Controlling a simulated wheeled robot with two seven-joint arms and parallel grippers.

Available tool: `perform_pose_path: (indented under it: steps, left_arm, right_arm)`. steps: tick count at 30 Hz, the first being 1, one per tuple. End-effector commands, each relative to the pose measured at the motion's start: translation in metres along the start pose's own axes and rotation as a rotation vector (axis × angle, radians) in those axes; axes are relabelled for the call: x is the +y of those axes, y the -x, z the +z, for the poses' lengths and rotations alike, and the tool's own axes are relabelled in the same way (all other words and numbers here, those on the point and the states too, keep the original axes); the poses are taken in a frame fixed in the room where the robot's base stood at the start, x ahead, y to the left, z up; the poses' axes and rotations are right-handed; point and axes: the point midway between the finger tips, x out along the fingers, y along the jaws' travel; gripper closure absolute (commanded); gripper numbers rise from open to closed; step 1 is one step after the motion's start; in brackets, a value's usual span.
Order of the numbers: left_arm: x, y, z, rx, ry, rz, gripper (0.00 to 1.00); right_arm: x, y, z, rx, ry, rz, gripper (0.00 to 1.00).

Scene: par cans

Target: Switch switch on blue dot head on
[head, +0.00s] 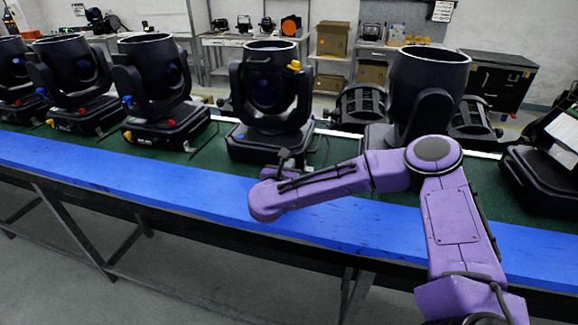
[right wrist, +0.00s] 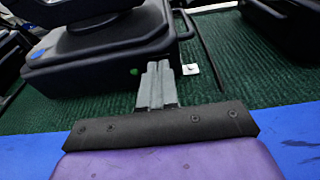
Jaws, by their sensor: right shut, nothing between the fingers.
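A row of black moving-head lights stands on a green mat. The light nearest my right gripper (head: 285,158) has a black base (head: 262,146) and a yellow knob (head: 294,65). In the right wrist view, a base (right wrist: 100,45) carries a blue mark (right wrist: 38,54) at its lower left and a small green dot (right wrist: 134,71) at its front. My right gripper also shows there (right wrist: 158,85), shut and empty, at the base's right front corner; contact cannot be told. Another light (head: 150,75), to the left, shows a blue knob (head: 127,101). My left gripper is not in view.
The blue table edge (head: 110,180) runs along the front. A small white plate (right wrist: 190,69) lies on the green mat (right wrist: 225,50) right of the fingers. A large can-shaped light (head: 425,85) stands behind my right arm. Shelves and boxes (head: 333,40) are at the back.

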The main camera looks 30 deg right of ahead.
Motion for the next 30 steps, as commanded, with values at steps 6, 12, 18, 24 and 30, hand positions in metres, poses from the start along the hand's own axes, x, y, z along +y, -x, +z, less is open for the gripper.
perform_pose_path:
  steps: [6, 12, 18, 24, 30]
  left_arm:
    - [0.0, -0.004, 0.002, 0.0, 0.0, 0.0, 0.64]
    - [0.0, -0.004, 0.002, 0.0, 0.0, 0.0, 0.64]
    - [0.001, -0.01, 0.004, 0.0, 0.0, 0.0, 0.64]
    - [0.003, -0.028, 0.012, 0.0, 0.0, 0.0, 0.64]
    - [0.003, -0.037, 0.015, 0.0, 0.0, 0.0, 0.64]
  right_arm:
    - [-0.001, -0.006, 0.004, 0.078, 0.001, -0.003, 1.0]
    - [0.002, -0.002, 0.004, 0.076, 0.001, 0.002, 1.0]
    - [0.017, 0.034, 0.002, 0.075, 0.005, 0.019, 1.0]
    - [0.015, 0.082, 0.013, 0.073, 0.002, 0.018, 1.0]
    - [0.014, 0.116, 0.024, 0.075, 0.004, 0.015, 1.0]
